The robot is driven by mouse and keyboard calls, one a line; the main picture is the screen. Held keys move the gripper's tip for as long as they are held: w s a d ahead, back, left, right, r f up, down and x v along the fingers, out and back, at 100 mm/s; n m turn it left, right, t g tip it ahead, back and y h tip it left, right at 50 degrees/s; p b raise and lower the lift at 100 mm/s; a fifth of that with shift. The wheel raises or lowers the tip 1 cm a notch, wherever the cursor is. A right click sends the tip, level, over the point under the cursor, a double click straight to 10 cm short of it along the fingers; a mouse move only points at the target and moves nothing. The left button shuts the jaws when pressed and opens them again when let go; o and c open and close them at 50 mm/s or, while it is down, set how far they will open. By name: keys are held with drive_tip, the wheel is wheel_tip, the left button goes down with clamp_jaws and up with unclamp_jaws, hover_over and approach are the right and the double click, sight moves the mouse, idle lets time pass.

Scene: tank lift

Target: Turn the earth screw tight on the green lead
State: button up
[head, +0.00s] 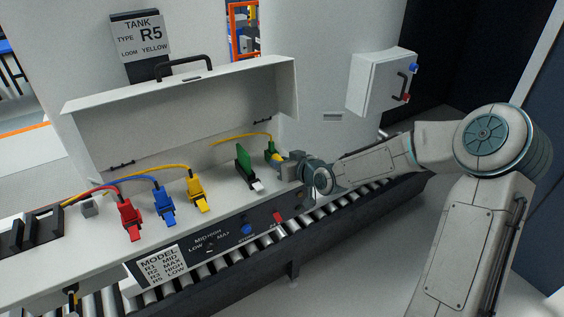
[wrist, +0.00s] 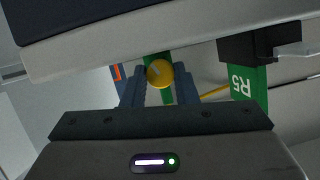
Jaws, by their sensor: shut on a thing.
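The earth screw shows as a round yellow knob (wrist: 160,73) between the two fingers of my gripper (wrist: 160,90) in the wrist view. The fingers are shut on it from both sides. Behind the knob is a green piece (wrist: 168,94), which appears to be the end of the green lead. In the head view the green lead's end (head: 270,149) stands at the right end of the white box top, with a yellow cable running left from it. My gripper (head: 284,164) reaches it from the right; the fingertips are small there and the screw is mostly hidden.
A green R5 card (head: 243,157) in a black holder stands just left of my gripper. Red (head: 130,217), blue (head: 164,206) and yellow (head: 198,195) plugs sit further left. The raised lid (head: 190,113) stands behind. A control panel (head: 235,235) and roller conveyor (head: 330,207) lie in front.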

drive_tip(key=o, duration=0.7)
drive_tip(key=shift+s+d, duration=0.1)
drive_tip(key=p+v, duration=0.1)
drive_tip(key=v, duration=1.2)
drive_tip(key=shift+s+r, duration=0.2)
drive_tip(key=shift+d, duration=0.15)
